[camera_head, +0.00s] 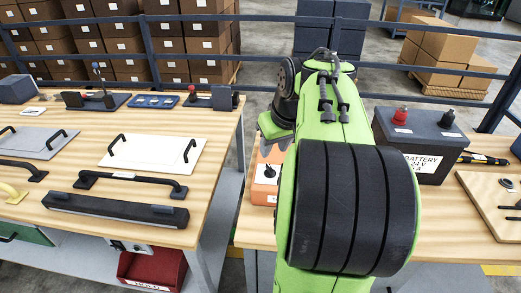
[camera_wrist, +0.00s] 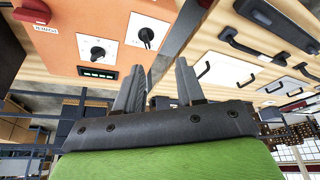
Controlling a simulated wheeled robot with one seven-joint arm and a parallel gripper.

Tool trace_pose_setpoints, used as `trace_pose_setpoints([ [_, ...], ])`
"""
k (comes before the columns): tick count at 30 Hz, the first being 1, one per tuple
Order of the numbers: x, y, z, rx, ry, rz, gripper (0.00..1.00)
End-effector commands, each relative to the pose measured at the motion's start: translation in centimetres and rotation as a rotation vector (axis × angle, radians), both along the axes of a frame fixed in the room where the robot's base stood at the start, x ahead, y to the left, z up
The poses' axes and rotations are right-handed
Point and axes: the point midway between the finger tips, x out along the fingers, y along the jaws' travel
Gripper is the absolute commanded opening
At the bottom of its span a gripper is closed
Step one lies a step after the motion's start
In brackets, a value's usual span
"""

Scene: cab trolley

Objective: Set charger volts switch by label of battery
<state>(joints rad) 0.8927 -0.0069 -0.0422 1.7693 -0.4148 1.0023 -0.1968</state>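The charger (camera_head: 263,178) is an orange box on the right bench, partly hidden behind my arm. In the wrist view its orange face (camera_wrist: 75,20) carries two white plates with black knobs, a left knob (camera_wrist: 97,52) and a right knob (camera_wrist: 146,38); their markings are too small to read. A dark battery (camera_head: 390,135) with a red terminal stands right of my arm; its white label (camera_head: 422,163) reads "BATTERY 24 V". My gripper (camera_wrist: 158,88) is open and empty, its two fingers apart, and touches neither knob.
A red part (camera_wrist: 32,11) and a lit green display (camera_wrist: 98,73) are on the charger face. The left bench holds handled panels (camera_head: 152,151) and a dark bar (camera_head: 115,208). A gap separates the benches. A wooden board (camera_head: 490,205) lies right of the battery.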

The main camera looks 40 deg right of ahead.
Motion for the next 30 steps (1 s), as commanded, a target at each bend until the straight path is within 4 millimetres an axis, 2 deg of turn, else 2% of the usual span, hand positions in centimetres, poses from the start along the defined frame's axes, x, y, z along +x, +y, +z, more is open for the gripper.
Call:
trace_pose_setpoints([
  [1, -0.4, -1.7, 0.8, 0.003, 0.005, -0.020, 0.38],
  [3, -0.6, -2.9, 0.8, 0.003, 0.008, -0.028, 0.38],
  [5, -0.6, -3.2, 0.4, 0.003, 0.009, -0.028, 0.38],
  [8, 0.0, -3.2, -1.4, 0.005, 0.009, -0.027, 0.38],
  [21, 3.8, -4.6, -11.6, 0.006, 0.010, -0.025, 0.38],
  [25, 4.6, -5.0, -13.4, 0.004, 0.008, -0.027, 0.38],
  [30, 5.0, -5.1, -14.1, 0.002, 0.008, -0.027, 0.38],
])
